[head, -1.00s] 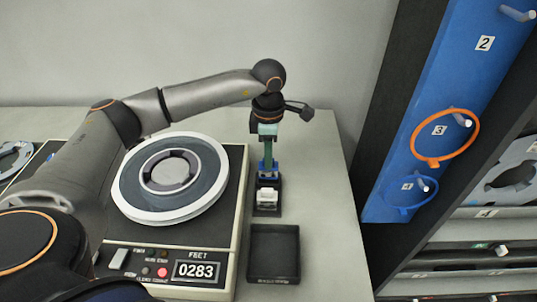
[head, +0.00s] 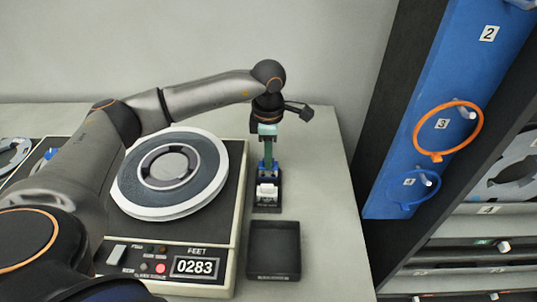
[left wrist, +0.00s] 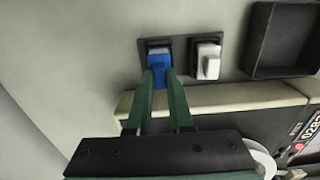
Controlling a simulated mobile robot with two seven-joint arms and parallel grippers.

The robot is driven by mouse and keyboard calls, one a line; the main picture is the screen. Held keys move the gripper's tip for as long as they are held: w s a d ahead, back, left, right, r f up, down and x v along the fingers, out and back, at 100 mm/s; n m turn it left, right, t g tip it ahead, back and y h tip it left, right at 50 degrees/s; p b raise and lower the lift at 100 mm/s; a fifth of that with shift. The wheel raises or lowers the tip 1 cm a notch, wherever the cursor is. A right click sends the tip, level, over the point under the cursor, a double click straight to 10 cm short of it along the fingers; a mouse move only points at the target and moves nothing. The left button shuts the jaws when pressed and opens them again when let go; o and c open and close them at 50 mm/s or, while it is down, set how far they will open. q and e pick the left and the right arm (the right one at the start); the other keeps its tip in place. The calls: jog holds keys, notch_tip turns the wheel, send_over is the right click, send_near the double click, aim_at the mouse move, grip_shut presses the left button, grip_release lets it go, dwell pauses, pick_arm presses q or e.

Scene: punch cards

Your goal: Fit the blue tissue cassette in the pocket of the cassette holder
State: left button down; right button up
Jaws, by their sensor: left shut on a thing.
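The blue tissue cassette (left wrist: 159,62) is between the two green fingers of my left gripper (left wrist: 163,75), which is shut on it. In the head view the blue cassette (head: 267,164) shows just below my left gripper (head: 267,160). The black cassette holder (head: 268,207) stands on the table under it. In the left wrist view the cassette is at the holder's left pocket (left wrist: 154,42), with dark rim visible behind it. I cannot tell how deep it sits. My right gripper is not in view.
A white cassette (left wrist: 207,60) stands in the holder's neighbouring pocket. An empty black tray (head: 273,277) lies in front of the holder. A machine with a round reel (head: 170,172) and a counter stands to the left. A blue panel with rings (head: 422,150) rises at the right.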

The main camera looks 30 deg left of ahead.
pick_arm(q)
jog(key=shift+f+b, duration=0.65)
jog(key=shift+f, duration=0.2)
jog(key=c, duration=0.7)
grip_release()
jog(key=shift+r, duration=0.1)
jog(key=shift+c, duration=1.1)
jog(key=shift+r+p, duration=2.95)
jog(key=shift+r, duration=1.1)
